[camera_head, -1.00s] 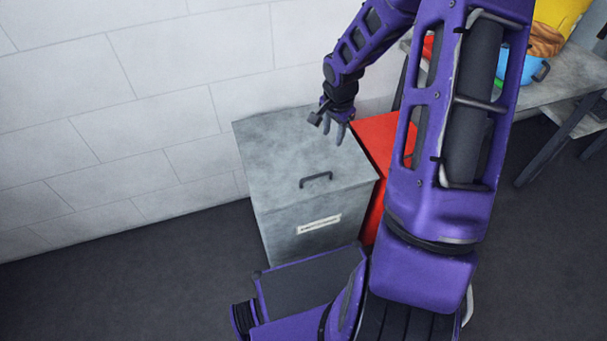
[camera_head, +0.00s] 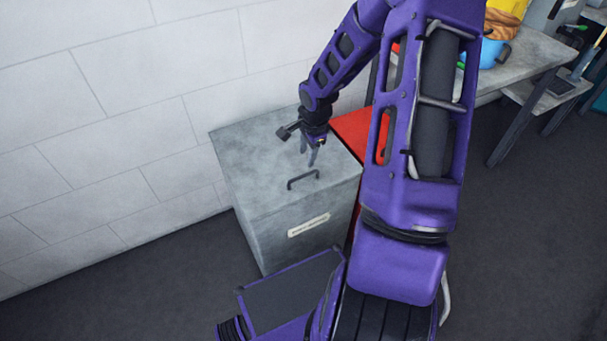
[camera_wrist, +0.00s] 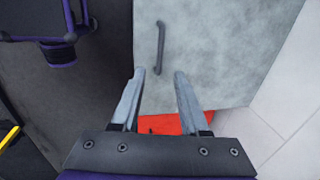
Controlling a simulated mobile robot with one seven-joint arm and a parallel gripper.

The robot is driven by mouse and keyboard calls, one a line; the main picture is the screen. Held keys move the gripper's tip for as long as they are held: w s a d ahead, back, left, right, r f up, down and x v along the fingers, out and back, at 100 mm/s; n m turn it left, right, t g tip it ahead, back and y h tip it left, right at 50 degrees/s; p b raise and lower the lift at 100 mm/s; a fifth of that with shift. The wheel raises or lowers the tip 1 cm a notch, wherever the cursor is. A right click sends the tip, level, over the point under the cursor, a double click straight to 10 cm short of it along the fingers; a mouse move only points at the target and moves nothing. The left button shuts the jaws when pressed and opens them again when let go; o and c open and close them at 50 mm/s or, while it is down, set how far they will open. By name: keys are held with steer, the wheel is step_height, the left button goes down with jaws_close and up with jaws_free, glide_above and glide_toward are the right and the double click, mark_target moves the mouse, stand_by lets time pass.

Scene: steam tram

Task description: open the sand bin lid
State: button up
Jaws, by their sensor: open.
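The sand bin (camera_head: 255,237) is a grey metal box with a pale label on its front, standing against the wall. Its flat lid (camera_head: 250,165) is shut and carries a dark bar handle (camera_head: 303,180) near the front edge. My gripper (camera_head: 312,160) is open and empty above the lid, just behind the handle. In the wrist view the handle (camera_wrist: 160,48) lies beyond the fingertips, nearer the left finger, and my gripper (camera_wrist: 162,75) does not touch it. The lid (camera_wrist: 215,50) also fills much of that view.
A red box (camera_head: 357,132) stands close beside the bin on its right, partly hidden by my arm. The white wall (camera_head: 110,110) is behind the bin. Dark floor (camera_head: 130,270) is clear at the front left.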

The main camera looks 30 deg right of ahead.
mark_target(303, 176)
steer(key=f, duration=0.3)
steer(key=w+f+b, duration=0.1)
steer(key=f, duration=0.2)
steer(key=w+f+b, duration=0.1)
steer(key=f, duration=0.3)
steer(key=shift+f, duration=0.1)
jaws_close()
stand_by(1.1)
